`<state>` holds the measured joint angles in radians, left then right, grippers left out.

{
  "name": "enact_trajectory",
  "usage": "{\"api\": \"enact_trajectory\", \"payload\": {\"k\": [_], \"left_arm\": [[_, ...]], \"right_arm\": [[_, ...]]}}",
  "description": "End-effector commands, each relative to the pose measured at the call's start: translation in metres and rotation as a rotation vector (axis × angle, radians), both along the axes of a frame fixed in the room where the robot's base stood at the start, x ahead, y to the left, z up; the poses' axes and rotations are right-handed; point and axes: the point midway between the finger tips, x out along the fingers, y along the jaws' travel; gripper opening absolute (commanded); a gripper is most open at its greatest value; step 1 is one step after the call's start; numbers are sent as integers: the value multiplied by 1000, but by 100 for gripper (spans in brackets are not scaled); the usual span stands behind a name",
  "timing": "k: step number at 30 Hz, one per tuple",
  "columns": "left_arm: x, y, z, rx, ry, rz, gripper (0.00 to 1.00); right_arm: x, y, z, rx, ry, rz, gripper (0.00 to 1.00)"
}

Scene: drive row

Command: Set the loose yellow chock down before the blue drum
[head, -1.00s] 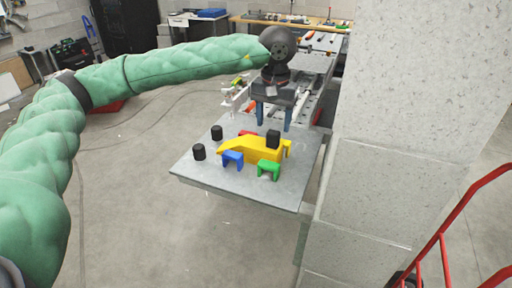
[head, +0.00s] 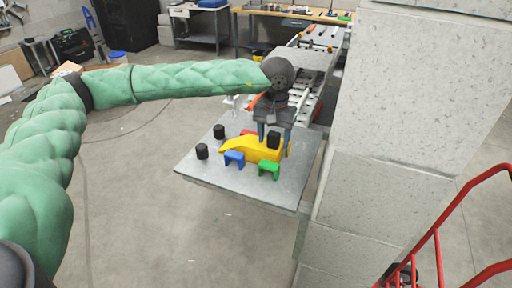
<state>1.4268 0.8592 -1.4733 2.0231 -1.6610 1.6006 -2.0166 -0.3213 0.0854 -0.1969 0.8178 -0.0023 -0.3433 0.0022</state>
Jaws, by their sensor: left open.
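A yellow wedge-shaped piece (head: 240,146) lies on a grey table plate. A black cylinder (head: 273,141) stands at its right part. My left gripper (head: 274,146) is open and points down over that right end, one finger on each side of the black cylinder. I cannot tell whether the fingers touch anything. A blue bracket-shaped piece (head: 234,158) stands in front of the yellow piece. No blue drum and no separate yellow chock can be made out. My right gripper is out of view.
The grey plate (head: 232,185) also bears a green bracket (head: 269,169), a partly hidden red piece (head: 247,132) and two black cylinders (head: 202,151) (head: 218,131) at left. A pale block wall (head: 390,140) rises close on the right, with a red tubular frame (head: 440,235) before it. The plate's front is bare.

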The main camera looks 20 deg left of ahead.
Motion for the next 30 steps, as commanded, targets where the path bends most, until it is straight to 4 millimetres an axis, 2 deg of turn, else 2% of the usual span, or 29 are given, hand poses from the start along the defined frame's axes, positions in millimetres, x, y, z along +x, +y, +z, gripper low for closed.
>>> {"api": "enact_trajectory", "payload": {"k": [4, 13, 27, 29, 30], "left_arm": [[0, 0, 0, 0, 0, 0, 58], [0, 0, 0, 0, 1, 0, 0], [0, 0, 5, 0, 0, 0, 0], [0, 0, 9, 0, -1, 0, 0], [1, 0, 14, -1, -2, 0, 0]], "right_arm": [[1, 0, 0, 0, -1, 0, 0], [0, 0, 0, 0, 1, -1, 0], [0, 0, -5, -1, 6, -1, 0], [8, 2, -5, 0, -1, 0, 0], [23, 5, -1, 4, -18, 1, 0]]}}
